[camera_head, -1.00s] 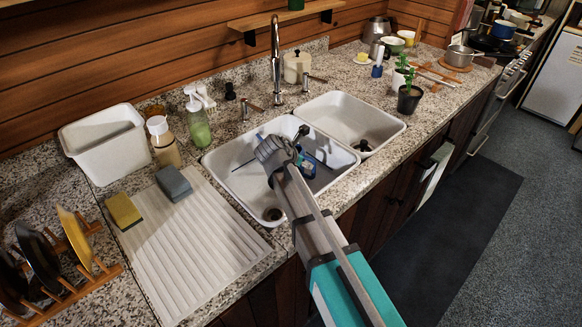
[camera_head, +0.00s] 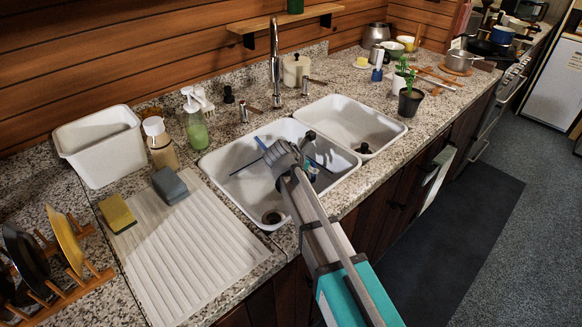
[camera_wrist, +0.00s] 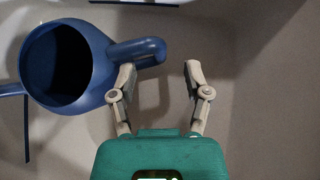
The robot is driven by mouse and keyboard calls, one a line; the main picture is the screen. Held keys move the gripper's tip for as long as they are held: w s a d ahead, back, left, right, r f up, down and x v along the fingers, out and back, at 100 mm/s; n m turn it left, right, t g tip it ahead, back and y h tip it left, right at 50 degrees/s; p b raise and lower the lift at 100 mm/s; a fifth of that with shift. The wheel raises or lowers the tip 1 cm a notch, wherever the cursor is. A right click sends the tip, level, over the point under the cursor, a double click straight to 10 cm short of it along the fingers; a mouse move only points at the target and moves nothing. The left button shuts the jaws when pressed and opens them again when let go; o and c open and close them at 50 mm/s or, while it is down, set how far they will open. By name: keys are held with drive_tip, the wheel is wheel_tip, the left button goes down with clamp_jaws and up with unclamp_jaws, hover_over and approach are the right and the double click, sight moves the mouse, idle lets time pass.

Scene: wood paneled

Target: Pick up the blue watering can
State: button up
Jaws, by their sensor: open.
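The blue watering can (camera_wrist: 99,72) lies at the left of the wrist view, its dark round opening facing the camera. Its rounded handle (camera_wrist: 140,50) reaches right, to the left fingertip. A thin spout runs off the left edge. My gripper (camera_wrist: 160,69) is open, and its fingers stand apart with bare basin between them. The handle end overlaps the left fingertip in the picture; I cannot tell whether they touch. In the head view the can (camera_head: 313,172) is a small blue patch inside the left basin, mostly hidden behind my gripper.
The left basin (camera_head: 232,160) has walls and a rim around the can. A divider separates it from the empty right basin (camera_head: 345,115). A tall faucet (camera_head: 275,60) stands behind. A soap bottle (camera_head: 196,125) and a grey sponge (camera_head: 169,185) are to the left.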

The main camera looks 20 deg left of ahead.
sight(313, 181)
drive_tip(key=shift+s+f+b+x, duration=0.15)
drive_tip(key=shift+b+x, duration=0.55)
drive_tip(key=shift+x, duration=0.15)
drive_tip(key=shift+s+f+b+x, duration=0.1)
drive_tip(key=shift+f+b+x, duration=0.05)
drive_tip(key=shift+b+x, duration=1.1)
drive_tip(key=shift+x, duration=0.45)
drive_tip(key=shift+w+r, duration=0.1)
drive_tip(key=shift+a, duration=0.1)
clamp_jaws()
